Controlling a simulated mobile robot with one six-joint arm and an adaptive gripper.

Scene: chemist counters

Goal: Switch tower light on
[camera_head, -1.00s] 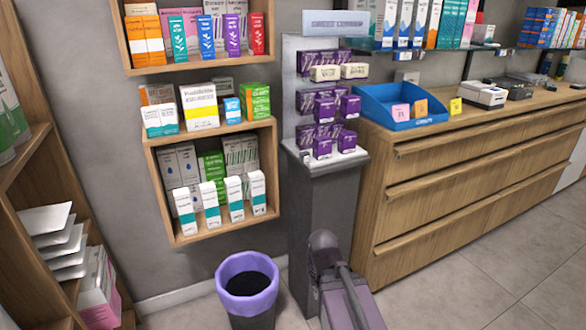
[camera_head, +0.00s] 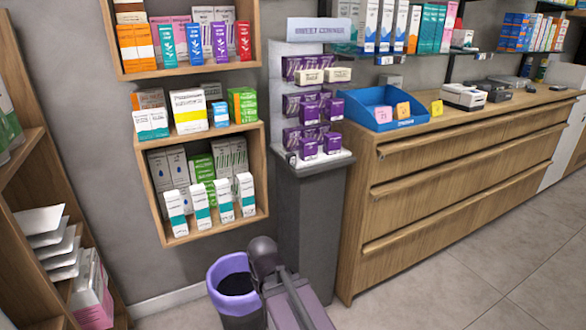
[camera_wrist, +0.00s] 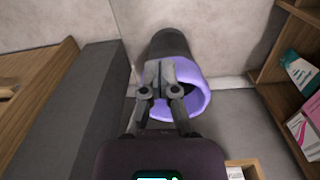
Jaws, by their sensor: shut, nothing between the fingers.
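The grey display tower (camera_head: 318,215) stands between the wall shelves and the wooden counter in the head view. It bears a pale sign (camera_head: 320,29) and purple boxes. A small dark fitting (camera_head: 292,158) sits at the left front edge of its lower shelf; I cannot tell if it is a switch. I cannot tell whether any light on the tower is lit. In the wrist view a dark grey upright surface (camera_wrist: 75,110), probably the tower's side, is left of my gripper (camera_wrist: 166,68). The gripper is shut and empty, in front of the bin in the picture.
A bin with a purple rim (camera_head: 213,272) stands left of the tower's foot; it also shows in the wrist view (camera_wrist: 198,82). The wooden counter (camera_head: 440,185) with a blue tray (camera_head: 350,105) is on the right. Box shelves (camera_head: 140,190) hang on the left. Floor at right is clear.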

